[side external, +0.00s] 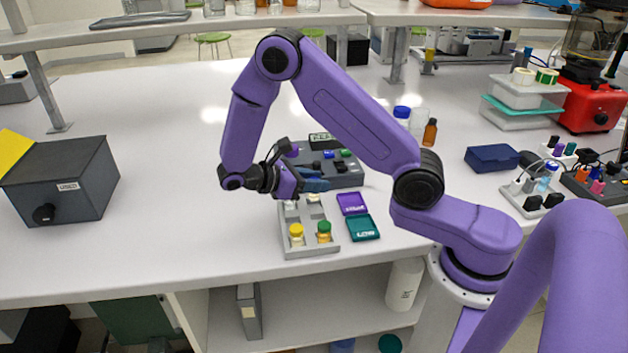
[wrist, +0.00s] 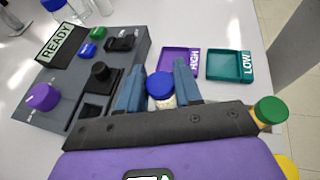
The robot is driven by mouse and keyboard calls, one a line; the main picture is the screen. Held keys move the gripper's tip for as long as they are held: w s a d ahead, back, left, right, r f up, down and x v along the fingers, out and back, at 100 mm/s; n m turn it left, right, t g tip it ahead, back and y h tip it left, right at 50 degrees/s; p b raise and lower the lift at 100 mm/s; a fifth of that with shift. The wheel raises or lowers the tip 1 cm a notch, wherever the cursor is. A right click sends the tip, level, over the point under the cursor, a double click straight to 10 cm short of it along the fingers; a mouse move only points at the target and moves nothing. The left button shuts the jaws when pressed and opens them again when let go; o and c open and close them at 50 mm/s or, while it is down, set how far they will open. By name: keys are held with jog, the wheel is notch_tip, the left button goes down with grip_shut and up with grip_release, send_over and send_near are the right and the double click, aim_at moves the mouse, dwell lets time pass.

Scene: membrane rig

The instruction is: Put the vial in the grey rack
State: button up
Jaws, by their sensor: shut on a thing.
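A vial with a blue cap (wrist: 160,84) sits between the two blue fingers of my gripper (side external: 316,185) in the wrist view. My gripper is shut on it; the vial's lower body is mostly hidden. In the side external view the light grey rack (side external: 309,248) lies under and in front of my gripper. It holds a yellow-capped vial (side external: 296,234) and a green-capped vial (side external: 324,231) at its near end. My gripper is over the rack's far end, close to the rig. I cannot tell whether the held vial touches the rack.
A dark grey rig (wrist: 65,88) with a READY display, knobs and buttons stands behind the rack. A purple HIGH tray (side external: 352,204) and a teal LOW tray (side external: 363,228) lie right of the rack. A dark box (side external: 62,183) stands far left, with clear bench between.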

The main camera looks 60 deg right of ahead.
jog(key=shift+f, duration=1.15)
dwell(1.9)
jog(key=o, duration=1.2)
jog(key=shift+c, duration=0.2)
jog(key=shift+o, duration=0.3)
jog(key=shift+r, duration=0.15)
jog(key=shift+r, duration=2.9)
